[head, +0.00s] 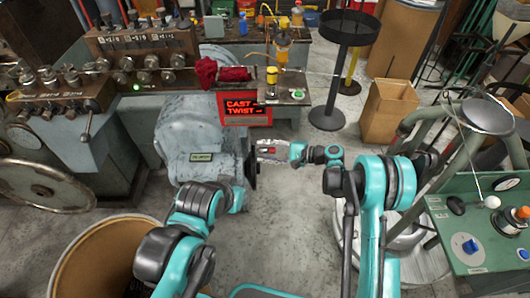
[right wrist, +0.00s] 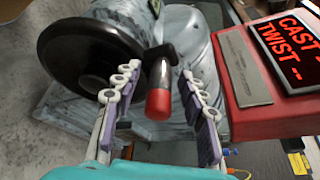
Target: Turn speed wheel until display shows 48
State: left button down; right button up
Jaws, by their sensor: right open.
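The speed wheel is a black handwheel (right wrist: 85,55) on the grey machine, with a handle (right wrist: 158,92) that has a red end. In the head view the wheel (head: 252,171) shows edge-on at the machine's right side. My right gripper (right wrist: 160,72) is open, with one finger on each side of the handle; I cannot tell whether either touches it. It also shows in the head view (head: 268,149). The red-framed display (head: 244,108) reads CAST and TWIST in red, with dashes after TWIST; no 48 is legible. My left arm is in the head view, but its gripper cannot be made out.
The grey machine housing (head: 196,137) stands left of the wheel. A bench (head: 290,90) with small bottles and a red cloth (head: 233,74) is above. A brown barrel (head: 95,262) stands lower left. A green console (head: 490,235) and steel frame are at right. A cardboard box (head: 388,110) stands behind.

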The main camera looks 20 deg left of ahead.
jog(key=shift+a, duration=0.1)
grip_shut()
jog(key=shift+s, duration=0.1)
